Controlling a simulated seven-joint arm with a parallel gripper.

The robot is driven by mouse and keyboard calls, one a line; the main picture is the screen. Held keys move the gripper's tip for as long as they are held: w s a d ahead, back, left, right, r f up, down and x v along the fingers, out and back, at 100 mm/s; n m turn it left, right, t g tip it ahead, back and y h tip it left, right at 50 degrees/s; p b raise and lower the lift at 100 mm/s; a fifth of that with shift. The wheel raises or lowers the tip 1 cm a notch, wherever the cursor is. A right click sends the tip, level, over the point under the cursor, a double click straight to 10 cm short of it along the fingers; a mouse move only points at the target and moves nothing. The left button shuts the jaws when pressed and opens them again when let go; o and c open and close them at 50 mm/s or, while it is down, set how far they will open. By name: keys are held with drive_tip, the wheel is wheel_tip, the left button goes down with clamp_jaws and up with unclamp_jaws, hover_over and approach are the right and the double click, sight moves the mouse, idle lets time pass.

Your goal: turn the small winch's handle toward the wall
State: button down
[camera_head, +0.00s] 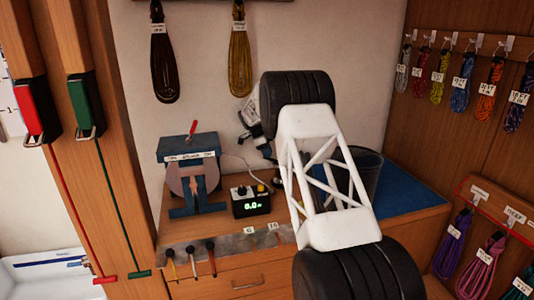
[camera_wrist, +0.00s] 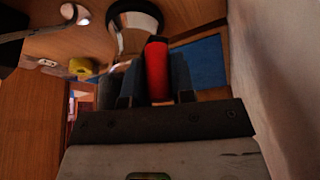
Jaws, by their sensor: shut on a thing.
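In the wrist view my gripper (camera_wrist: 157,85) is shut on a red upright grip (camera_wrist: 157,68), which shows between its two dark blue-grey fingers. I take this grip for the small winch's handle; how it joins the winch is hidden. A shiny rounded metal part (camera_wrist: 136,18), perhaps the winch's drum, shows just beyond it. In the head view my white arm and black joints cover the right middle of the bench. The gripper's fingers and the red grip cannot be made out there. The pale wall (camera_wrist: 285,80) is close on the right in the wrist view.
A blue machine with a red lever (camera_head: 192,130) stands left on the bench. A black box with a green display (camera_head: 251,204) stands beside it. A dark bin (camera_head: 366,172) is partly behind my arm, near a blue mat (camera_head: 408,190). Coils hang on the walls.

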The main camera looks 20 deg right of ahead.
drive_tip(key=c, duration=1)
unclamp_jaws()
drive_tip(key=shift+s+f, duration=0.1)
drive_tip(key=shift+f, duration=0.4)
drive_tip(key=shift+r, duration=0.1)
drive_tip(key=shift+r, duration=0.15)
drive_tip(key=shift+r, duration=0.75)
drive_tip(key=shift+s+r, duration=0.2)
drive_tip(key=shift+r, duration=0.3)
drive_tip(key=shift+s+r, duration=0.2)
drive_tip(key=shift+r, duration=0.25)
drive_tip(key=shift+s+a+r, duration=0.2)
drive_tip(key=shift+s+a, duration=0.1)
drive_tip(key=shift+s, duration=2.2)
drive_tip(key=shift+s+a+r, duration=0.25)
drive_tip(key=shift+s+a, duration=0.1)
drive_tip(key=shift+s, duration=2.15)
drive_tip(key=shift+s+a+r, duration=0.2)
drive_tip(key=shift+s+a, duration=0.1)
drive_tip(key=shift+s, duration=2.2)
drive_tip(key=shift+c, duration=0.2)
